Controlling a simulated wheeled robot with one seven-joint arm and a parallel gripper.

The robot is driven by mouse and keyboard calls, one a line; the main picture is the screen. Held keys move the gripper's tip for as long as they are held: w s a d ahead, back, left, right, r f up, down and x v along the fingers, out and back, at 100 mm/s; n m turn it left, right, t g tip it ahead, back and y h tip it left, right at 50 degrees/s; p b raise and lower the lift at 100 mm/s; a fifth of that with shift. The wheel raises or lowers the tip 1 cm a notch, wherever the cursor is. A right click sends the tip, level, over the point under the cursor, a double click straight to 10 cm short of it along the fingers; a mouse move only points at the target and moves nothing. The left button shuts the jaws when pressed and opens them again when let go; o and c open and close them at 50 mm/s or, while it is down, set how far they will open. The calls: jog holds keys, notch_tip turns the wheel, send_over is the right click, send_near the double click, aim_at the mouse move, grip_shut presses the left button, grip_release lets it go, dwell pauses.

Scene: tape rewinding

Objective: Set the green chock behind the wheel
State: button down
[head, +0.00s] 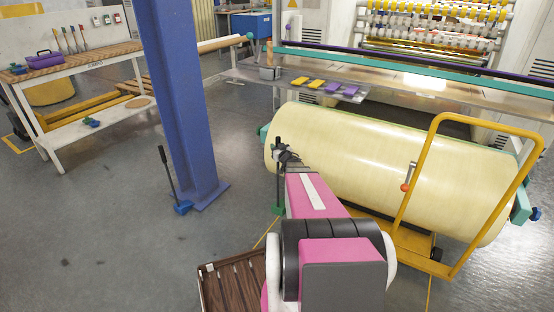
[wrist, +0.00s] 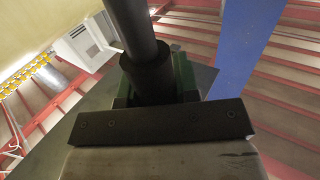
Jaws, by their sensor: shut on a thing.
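The green chock (head: 278,209) hangs at the bottom of an upright black handle, just left of the big cream roll in the head view. My gripper (head: 284,156) is shut on this handle. In the wrist view the black handle (wrist: 142,45) runs up from my gripper, with green parts (wrist: 184,78) of the chock behind it. A yellow cart (head: 392,236) stands under the roll; one dark wheel (head: 436,254) shows at its right end. Wheels nearer the chock are hidden by my arm and the roll. I cannot tell whether the chock touches the floor.
A blue chock (head: 182,207) with a black handle stands by the blue column (head: 180,100). The cream roll (head: 400,165) and the cart's yellow push bar (head: 490,125) fill the right. Left floor is mostly clear.

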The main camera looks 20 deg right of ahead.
jog(key=w+f, duration=0.4)
jog(key=f, duration=0.7)
jog(key=shift+a, duration=0.2)
dwell(0.4)
jog(key=shift+f, duration=0.1)
jog(key=c, duration=0.8)
grip_release()
jog(key=shift+f, duration=0.1)
jog(key=shift+c, duration=0.2)
jog(key=shift+r, duration=0.2)
